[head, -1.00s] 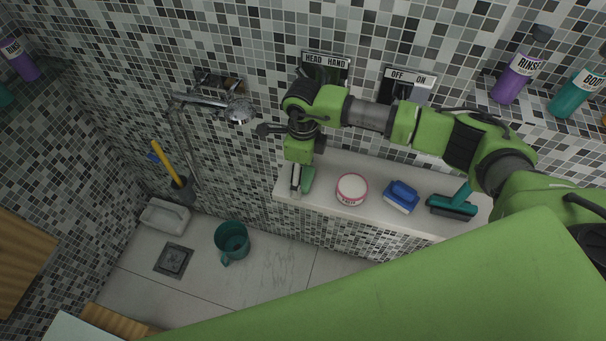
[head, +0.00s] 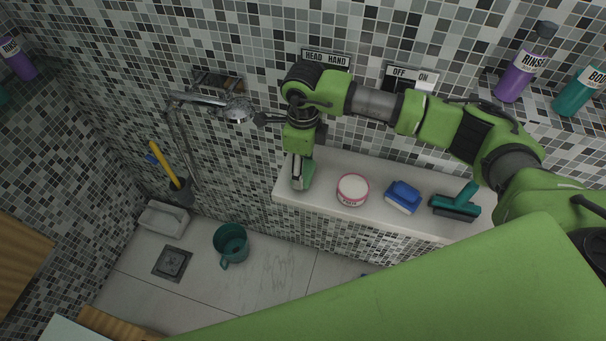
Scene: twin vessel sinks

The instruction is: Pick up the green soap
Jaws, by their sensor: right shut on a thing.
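The green soap (head: 308,174) is at the left end of the white ledge, mostly hidden behind my right gripper. My right gripper (head: 298,184) points down over that end of the ledge and is shut on the green soap. Only a strip of the soap's green side shows at the right of the fingers. I cannot tell whether the soap still touches the ledge. My left gripper is not in view.
A shower head (head: 239,110) hangs left of my wrist. A teal mug (head: 230,243) stands on the floor below.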

